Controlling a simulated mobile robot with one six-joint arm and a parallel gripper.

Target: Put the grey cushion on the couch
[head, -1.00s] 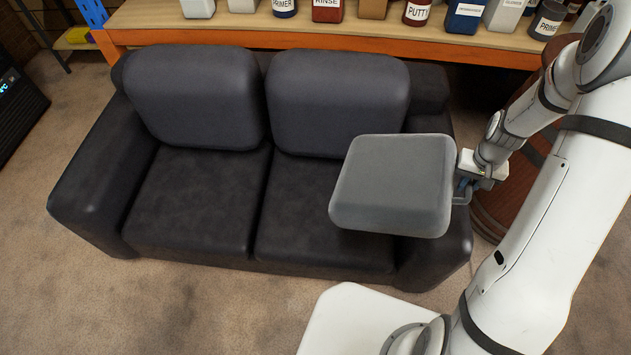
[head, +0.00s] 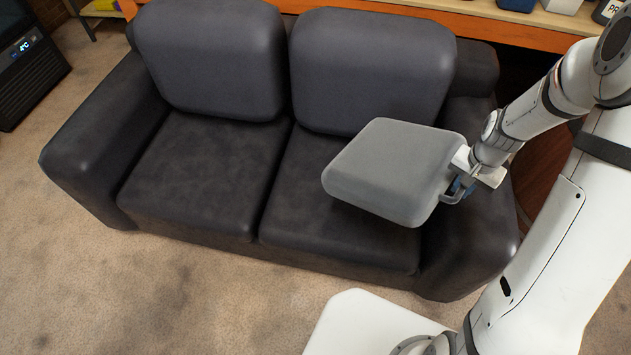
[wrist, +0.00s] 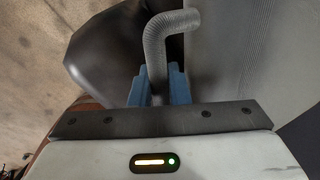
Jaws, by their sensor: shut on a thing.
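The grey cushion (head: 392,165) is a square, rounded pad in the head view, over the right seat of the dark couch (head: 195,170). My gripper (head: 460,187) is at its right edge. In the wrist view my gripper (wrist: 158,88) has its blue fingers shut on a grey, bent, tube-like handle (wrist: 160,45) that runs to the cushion (wrist: 245,60). The cushion looks held above the seat; I cannot tell whether any part touches it. It hides part of the right seat. The couch's left seat is bare, and two dark back cushions (head: 372,70) stand against its back.
An orange-edged shelf (head: 480,32) with containers runs behind the couch. A brown round-sided thing (head: 535,170) stands right of the couch, partly hidden by my arm. A black unit with a display (head: 35,60) is at the far left. Open carpet (head: 150,290) lies in front.

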